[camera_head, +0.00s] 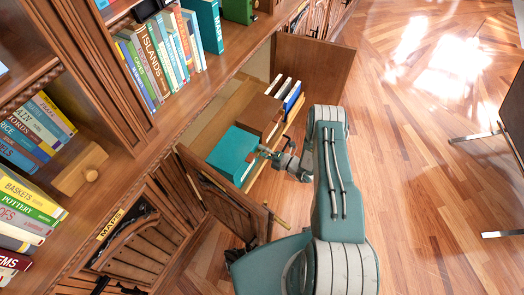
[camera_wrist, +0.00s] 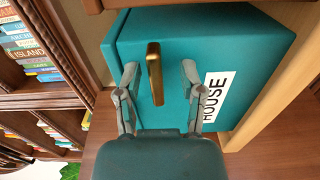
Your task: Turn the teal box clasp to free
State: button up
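The teal box (camera_wrist: 225,60) fills the upper middle of the wrist view, with a white label reading "HOUSE" on its face. A brass clasp (camera_wrist: 155,78) stands lengthwise up the picture on that face. My gripper (camera_wrist: 160,70) is open, with one finger to each side of the clasp and a visible gap on both sides. I cannot tell how deep the fingertips reach. In the head view the teal box (camera_head: 231,152) sits on a pulled-out wooden shelf, and my gripper (camera_head: 268,152) is at its right side. The clasp is too small to make out there.
A brown box (camera_head: 260,115) and several upright books (camera_head: 288,95) stand beyond the teal box. Open cabinet doors flank it, one behind (camera_head: 315,68) and one in front (camera_head: 222,197). Bookshelves line the left. The wooden floor (camera_head: 430,170) at right is mostly clear.

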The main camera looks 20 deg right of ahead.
jog(key=shift+r, duration=0.1)
jog(key=v, duration=1.2)
